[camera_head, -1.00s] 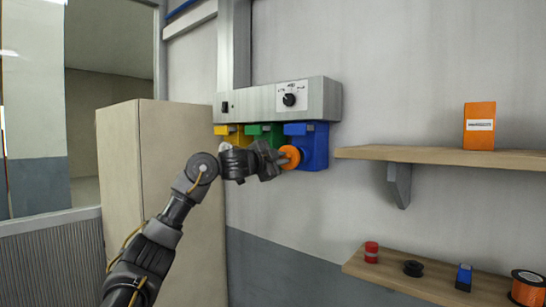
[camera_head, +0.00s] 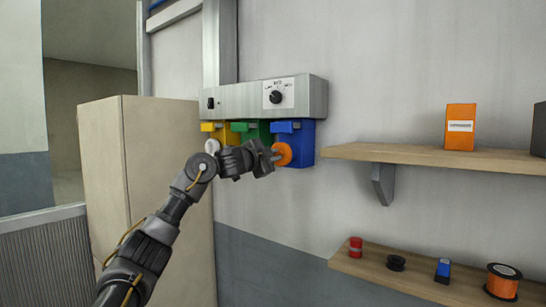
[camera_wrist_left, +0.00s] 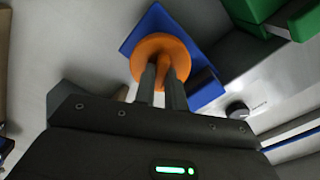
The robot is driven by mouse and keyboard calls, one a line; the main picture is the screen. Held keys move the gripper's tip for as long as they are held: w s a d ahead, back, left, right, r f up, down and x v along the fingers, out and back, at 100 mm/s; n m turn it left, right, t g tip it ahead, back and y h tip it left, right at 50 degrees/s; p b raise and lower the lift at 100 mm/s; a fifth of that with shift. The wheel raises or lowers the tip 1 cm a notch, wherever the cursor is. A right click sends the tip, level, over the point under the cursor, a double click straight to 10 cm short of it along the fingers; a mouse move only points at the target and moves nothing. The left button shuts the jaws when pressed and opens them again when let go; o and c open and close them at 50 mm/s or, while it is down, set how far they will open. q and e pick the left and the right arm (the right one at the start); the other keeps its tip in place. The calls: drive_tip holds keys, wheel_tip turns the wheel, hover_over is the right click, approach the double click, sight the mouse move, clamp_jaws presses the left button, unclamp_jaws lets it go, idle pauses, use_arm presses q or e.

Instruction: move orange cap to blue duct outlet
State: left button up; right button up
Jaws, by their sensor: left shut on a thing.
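The orange cap (camera_head: 282,154) is at the front face of the blue duct outlet (camera_head: 306,139), under the grey wall unit. My left gripper (camera_head: 274,156) is shut on the cap. In the left wrist view, the fingers (camera_wrist_left: 163,88) grip the knob of the orange cap (camera_wrist_left: 160,50), whose disc lies over the blue outlet (camera_wrist_left: 147,25). I cannot tell whether the cap is fully seated or only close to the outlet. My right gripper is not in view.
Left of the blue outlet are a green outlet (camera_head: 254,130) and a yellow outlet (camera_head: 222,132); a white cap (camera_head: 212,146) shows by the yellow one. The wall unit (camera_head: 235,99) has a dial. Shelves (camera_head: 425,155) stand to the right, a beige cabinet (camera_head: 100,180) to the left.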

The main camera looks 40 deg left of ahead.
use_arm(q)
drive_tip(key=shift+w+r+p, duration=0.1)
drive_tip(key=shift+w+p, duration=0.9)
drive_tip(key=shift+w, duration=0.3)
idle(0.4)
drive_tip(key=o, duration=0.8)
drive_tip(key=shift+w, duration=0.1)
drive_tip(key=shift+c, duration=0.2)
drive_tip(key=shift+s+b, duration=0.25)
drive_tip(key=shift+b, duration=0.05)
drive_tip(key=s+b, duration=0.5)
drive_tip(key=s, duration=0.5)
drive_tip(key=shift+s+d, duration=0.15)
drive_tip(key=shift+s, duration=0.05)
